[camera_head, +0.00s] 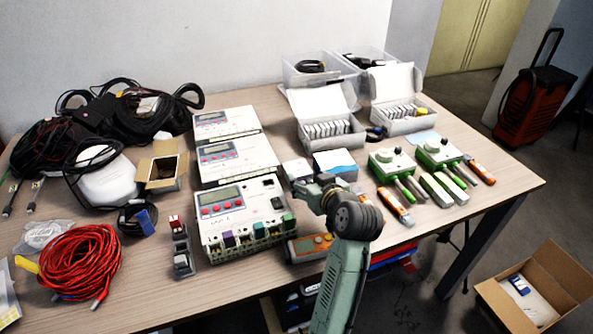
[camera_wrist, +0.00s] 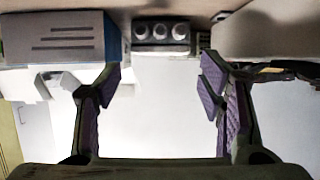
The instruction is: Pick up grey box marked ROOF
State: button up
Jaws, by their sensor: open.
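No ROOF marking is readable in either view, so I cannot tell for sure which box is the grey one. In the head view my gripper (camera_head: 322,190) is over the table's middle, partly hidden by my wrist, near a small white box (camera_head: 297,170) and a blue-and-white box (camera_head: 335,163). In the wrist view my gripper (camera_wrist: 163,88) is open, with nothing between the fingers. A small grey box with three round knobs (camera_wrist: 163,34) lies ahead of the gap, apart from the fingers. A grey box with a blue side and dark lines (camera_wrist: 60,38) is at upper left.
White metering devices (camera_head: 238,205) stand left of my gripper. Green handheld instruments (camera_head: 438,152) and orange tools (camera_head: 396,206) lie to the right. Open white cartons (camera_head: 330,133) stand behind. A red cable coil (camera_head: 80,262) lies front left. A pale block (camera_wrist: 265,30) fills the wrist view's upper right.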

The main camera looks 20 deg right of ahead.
aim_at(299, 171)
jog(key=shift+p+x, duration=0.7)
jog(key=shift+x, duration=2.8)
jog(key=shift+c, duration=0.4)
jog(key=c, duration=0.8)
jog(key=shift+r, duration=0.1)
